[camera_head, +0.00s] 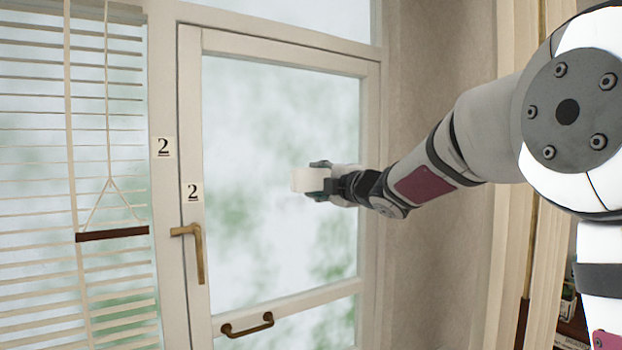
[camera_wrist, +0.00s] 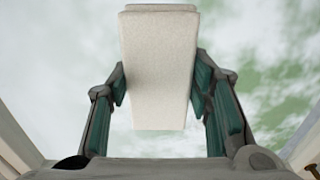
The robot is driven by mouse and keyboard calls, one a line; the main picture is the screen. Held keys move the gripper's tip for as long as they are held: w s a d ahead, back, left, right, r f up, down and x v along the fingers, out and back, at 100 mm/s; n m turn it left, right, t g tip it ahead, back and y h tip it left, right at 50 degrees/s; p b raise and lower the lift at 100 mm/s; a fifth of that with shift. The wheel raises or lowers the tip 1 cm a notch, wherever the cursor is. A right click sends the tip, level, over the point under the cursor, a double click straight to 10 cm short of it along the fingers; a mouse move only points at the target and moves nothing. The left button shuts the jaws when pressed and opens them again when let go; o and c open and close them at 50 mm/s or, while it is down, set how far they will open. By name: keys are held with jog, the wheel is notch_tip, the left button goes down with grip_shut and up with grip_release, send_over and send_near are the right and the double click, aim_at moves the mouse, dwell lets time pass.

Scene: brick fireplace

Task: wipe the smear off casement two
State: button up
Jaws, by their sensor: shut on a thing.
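Casement two (camera_head: 283,130) is a cream-framed glazed sash with a "2" label (camera_head: 193,192) on its left stile. Its pane looks cloudy white and green, and I cannot pick out a distinct smear. My gripper (camera_head: 318,181) is in front of the right-middle part of the pane. It is shut on a pale block-shaped wiper (camera_head: 306,180). In the wrist view the wiper (camera_wrist: 158,70) sits between both green-padded fingers, with the pane behind it. I cannot tell whether the wiper touches the glass. The part of the pane behind the wiper and gripper is hidden.
A brass lever handle (camera_head: 197,250) is on the left stile, and a bronze pull handle (camera_head: 247,325) is on the lower rail. A slatted blind (camera_head: 40,180) with cords and a dark brown bar (camera_head: 112,233) hangs at left. A beige wall (camera_head: 430,100) and curtain (camera_head: 490,270) stand at right.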

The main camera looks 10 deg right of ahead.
jog(key=shift+w+d, duration=0.2)
jog(key=shift+d, duration=0.25)
jog(key=p+v, duration=0.1)
jog(key=v, duration=0.5)
jog(key=shift+s+p, duration=0.15)
jog(key=shift+p, duration=0.15)
jog(key=v, duration=0.2)
jog(key=shift+s+d+p, duration=0.15)
jog(key=shift+s+p, duration=0.2)
dwell(0.6)
